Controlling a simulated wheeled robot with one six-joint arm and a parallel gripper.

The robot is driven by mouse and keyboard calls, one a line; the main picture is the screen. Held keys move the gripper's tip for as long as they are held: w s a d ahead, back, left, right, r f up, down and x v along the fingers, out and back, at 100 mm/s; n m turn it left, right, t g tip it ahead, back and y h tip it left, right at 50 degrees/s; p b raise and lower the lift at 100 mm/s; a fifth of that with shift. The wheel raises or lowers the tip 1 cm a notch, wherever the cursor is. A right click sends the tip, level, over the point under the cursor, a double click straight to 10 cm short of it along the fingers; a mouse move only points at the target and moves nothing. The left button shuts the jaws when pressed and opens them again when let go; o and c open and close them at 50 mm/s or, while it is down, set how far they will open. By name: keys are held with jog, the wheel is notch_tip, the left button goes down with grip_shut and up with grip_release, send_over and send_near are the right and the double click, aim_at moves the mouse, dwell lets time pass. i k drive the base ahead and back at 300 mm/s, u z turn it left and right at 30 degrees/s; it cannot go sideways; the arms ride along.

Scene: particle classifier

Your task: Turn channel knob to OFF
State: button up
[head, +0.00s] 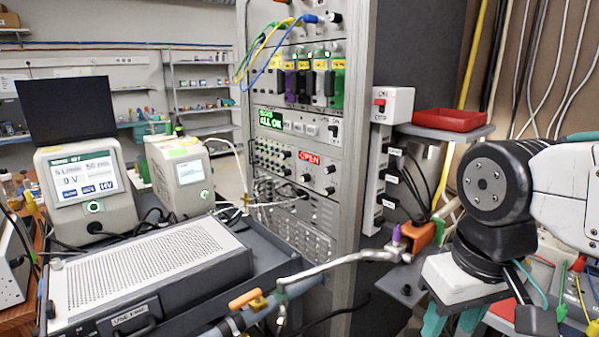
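The rack (352,130) in the middle carries several instrument panels with small dark knobs. One panel has a red OPEN label (309,158) with knobs beside it, such as an upper knob (328,170) and a lower knob (330,190). Above it is a panel with a green lit display (270,119). I cannot tell which knob is the channel knob or where any pointer sits. My gripper (452,328) is at the lower right, well to the right of the rack panels. Its teal fingers point down, apart, with nothing visible between them; their tips are cut off by the frame.
A white box with a red switch (392,104) and a red tray (447,120) stand right of the rack. A jointed metal arm (340,260) with an orange handle crosses in front. A perforated grey instrument (150,265) fills the lower left. Cables hang at the right wall.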

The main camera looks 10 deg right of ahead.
aim_at(306, 177)
jog(key=z, duration=0.05)
jog(key=k, duration=0.45)
jog(key=u, duration=0.55)
jog(key=i, duration=1.4)
jog(key=z, duration=0.3)
